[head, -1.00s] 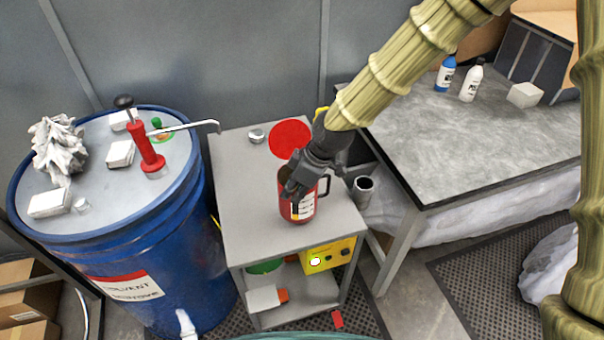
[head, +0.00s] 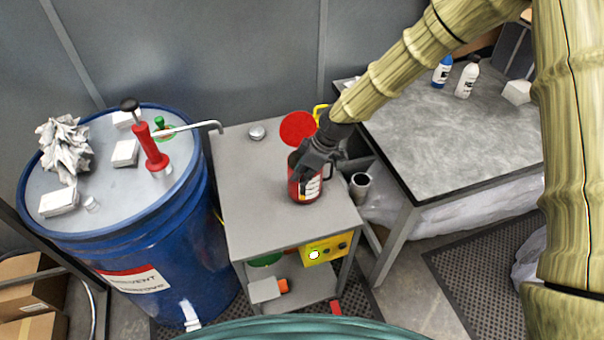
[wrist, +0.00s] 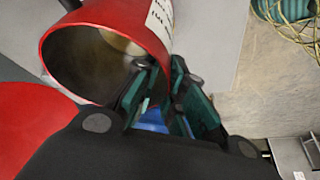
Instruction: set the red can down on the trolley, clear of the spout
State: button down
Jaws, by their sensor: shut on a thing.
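The red can (head: 305,190), open-topped with a white label, is upright at the right part of the trolley top (head: 255,205). My gripper (head: 312,170) is shut on it at its upper side. In the wrist view the can (wrist: 110,50) shows its open mouth beside my gripper's fingers (wrist: 165,100). I cannot tell whether its base touches the trolley. The spout (head: 190,128) of the red pump (head: 150,150) reaches from the blue drum over the trolley's back left corner, well left of the can.
A red disc (head: 297,128) lies behind the can, and a small metal lid (head: 257,132) is at the trolley's back. A grey cup (head: 360,185) stands right of the trolley, near the grey table (head: 450,130). The trolley top's front left is bare.

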jog(key=shift+f, duration=0.6)
jog(key=c, duration=1.5)
grip_release()
jog(key=b+v, duration=0.4)
jog(key=v, duration=0.8)
